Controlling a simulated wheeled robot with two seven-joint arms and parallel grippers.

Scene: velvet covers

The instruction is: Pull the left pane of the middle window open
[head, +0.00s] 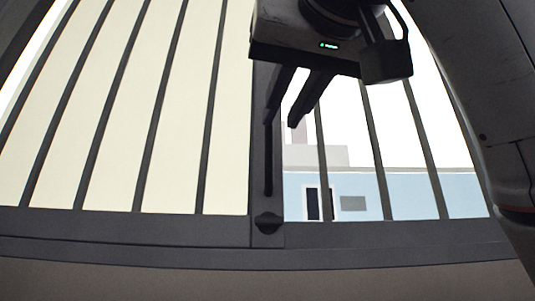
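A dark-framed window with vertical bars fills the head view. Its left pane (175,110) is cream-coloured behind the bars, and its right part (350,155) shows a bright outside. A dark upright frame post (260,160) stands between them, with a thin dark vertical bar on it and a small dark knob (267,222) at its foot. My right gripper (282,117) reaches down from the top in front of this post. Its two fingers are apart, with bright background between them. The left finger overlaps the post in the picture; I cannot tell whether it touches. My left gripper is out of view.
A dark sill (130,235) runs along the bottom of the window. Through the right part a light-blue building (410,195) shows outside. My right arm covers the right edge. The space before the left pane looks clear.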

